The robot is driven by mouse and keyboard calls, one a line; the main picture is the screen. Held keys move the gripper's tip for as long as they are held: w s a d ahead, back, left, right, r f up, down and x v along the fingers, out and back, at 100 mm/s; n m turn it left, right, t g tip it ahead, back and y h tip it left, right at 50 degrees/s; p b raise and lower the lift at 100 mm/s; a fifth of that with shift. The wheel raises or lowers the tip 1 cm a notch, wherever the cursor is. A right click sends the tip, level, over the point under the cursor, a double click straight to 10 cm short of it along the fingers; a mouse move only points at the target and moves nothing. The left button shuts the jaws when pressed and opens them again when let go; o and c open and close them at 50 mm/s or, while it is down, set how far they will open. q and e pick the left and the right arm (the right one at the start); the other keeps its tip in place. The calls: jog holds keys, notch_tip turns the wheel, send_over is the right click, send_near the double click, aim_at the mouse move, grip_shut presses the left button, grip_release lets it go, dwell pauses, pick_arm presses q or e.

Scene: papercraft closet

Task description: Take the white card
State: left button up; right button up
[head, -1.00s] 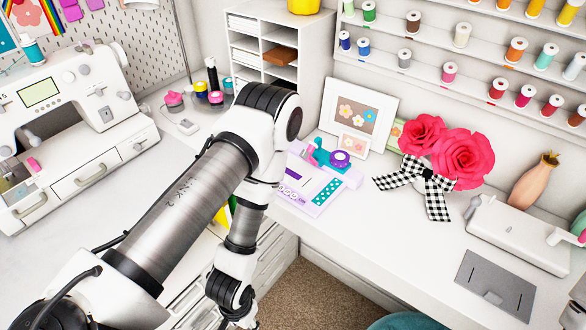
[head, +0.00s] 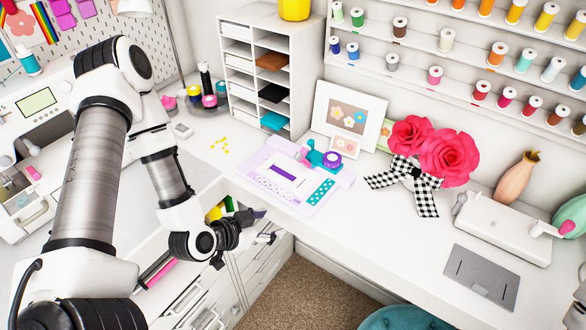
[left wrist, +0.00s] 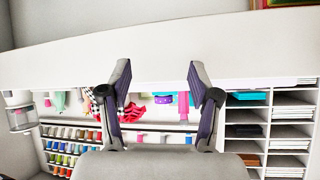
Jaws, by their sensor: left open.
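White cards (head: 241,60) lie in stacks in the left column of the white cubby organizer (head: 301,62) at the back of the desk. I cannot tell which one is meant. In the left wrist view, which looks upside down, white stacks (left wrist: 292,130) show in the cubbies at the right. My left gripper (head: 264,227) is open and empty, in front of the desk edge and well below and in front of the organizer. Its two fingers (left wrist: 158,72) stand apart in the left wrist view.
Brown, black and teal (head: 274,121) cards fill the organizer's right column. A purple-and-white cutting tool (head: 290,178), a framed flower picture (head: 350,108) and red paper flowers (head: 440,150) stand on the desk. An open drawer is below my gripper. Thread spools line the wall.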

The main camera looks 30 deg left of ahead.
aim_at(278, 177)
pick_arm(q)
jog(key=w+a+r+n+t+b, duration=0.1)
jog(key=r, duration=0.1)
jog(key=w+a+r+n, duration=0.1)
jog(key=w+r, duration=0.1)
jog(key=w+a+r+t+y+b, duration=0.1)
jog(key=w+a+r, duration=0.1)
jog(key=shift+w+r+n+t+b, duration=0.1)
jog(key=shift+w+n+t+b, duration=0.1)
jog(key=shift+n+t+b, duration=0.15)
jog(key=x, duration=0.4)
jog(key=shift+w+a+p, duration=0.2)
jog(key=shift+p, duration=0.15)
jog(key=shift+w+d, duration=0.1)
jog(key=shift+w, duration=0.2)
jog(key=shift+s, duration=0.1)
jog(key=c, duration=1.1)
pick_arm(e)
jog(key=shift+s+d+f, duration=0.15)
jog(key=shift+s+f, duration=0.05)
jog(key=shift+f, duration=0.45)
